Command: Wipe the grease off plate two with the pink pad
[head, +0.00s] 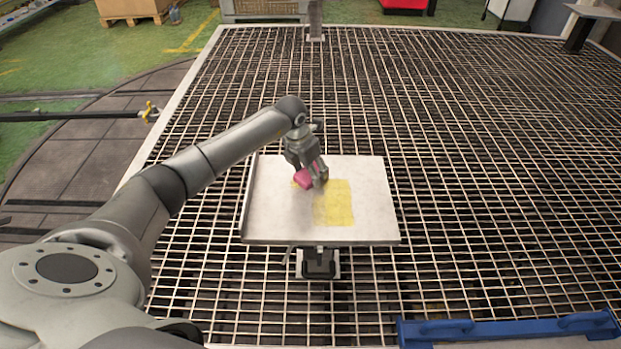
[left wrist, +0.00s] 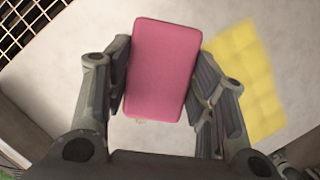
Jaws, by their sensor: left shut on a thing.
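My left gripper (head: 312,178) is shut on the pink pad (head: 305,178), at the upper middle of a pale square plate (head: 275,215). In the left wrist view the pad (left wrist: 164,70) sits between the two fingers. A yellow grease patch (head: 334,204) lies on the plate, mostly to the right of and below the pad. It also shows in the left wrist view (left wrist: 247,80), to the right of the gripper. I cannot tell whether the pad touches the plate. No number shows on the plate. My right gripper is not in view.
The plate stands on a support (head: 319,264) above a wide metal grating (head: 480,180). A blue frame with handles (head: 505,328) lies at the front right. A post (head: 315,20) rises at the back. The grating to the right of the plate is clear.

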